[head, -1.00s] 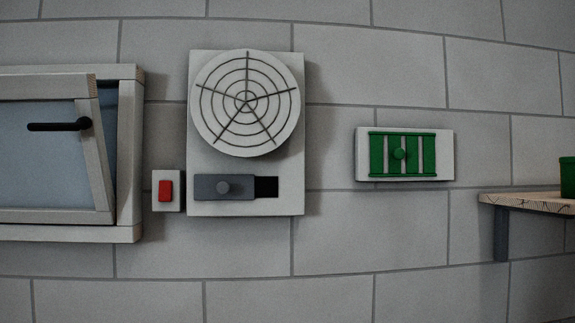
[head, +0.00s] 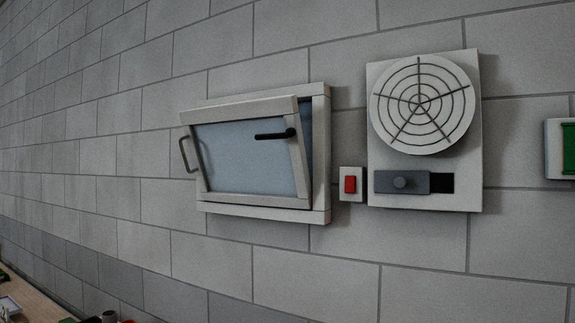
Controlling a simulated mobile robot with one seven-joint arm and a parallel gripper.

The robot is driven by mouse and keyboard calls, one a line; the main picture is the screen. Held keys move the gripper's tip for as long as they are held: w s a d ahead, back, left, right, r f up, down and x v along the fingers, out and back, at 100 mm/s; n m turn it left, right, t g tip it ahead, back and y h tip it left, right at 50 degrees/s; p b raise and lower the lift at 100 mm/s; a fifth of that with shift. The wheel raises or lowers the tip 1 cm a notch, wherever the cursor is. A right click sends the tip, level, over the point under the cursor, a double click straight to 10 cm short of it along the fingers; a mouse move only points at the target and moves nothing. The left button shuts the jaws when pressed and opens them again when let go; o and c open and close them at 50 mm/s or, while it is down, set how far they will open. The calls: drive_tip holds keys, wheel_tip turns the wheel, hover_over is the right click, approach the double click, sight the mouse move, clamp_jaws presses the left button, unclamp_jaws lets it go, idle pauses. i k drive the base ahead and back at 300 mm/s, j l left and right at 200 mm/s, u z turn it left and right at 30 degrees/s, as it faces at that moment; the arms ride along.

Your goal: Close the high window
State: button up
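The high window (head: 245,158) is on the grey block wall, left of centre in the head view. A black lever handle (head: 275,135) sits at the upper right of the sash, pointing left. A grey bow handle (head: 186,155) sticks out at the window's left side. My gripper is not in view.
A green-barred vent (head: 569,150) is cut off at the right edge. A worktop (head: 30,304) with small items shows at lower left.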

sight(231, 167)
drive_tip(key=u, duration=0.8)
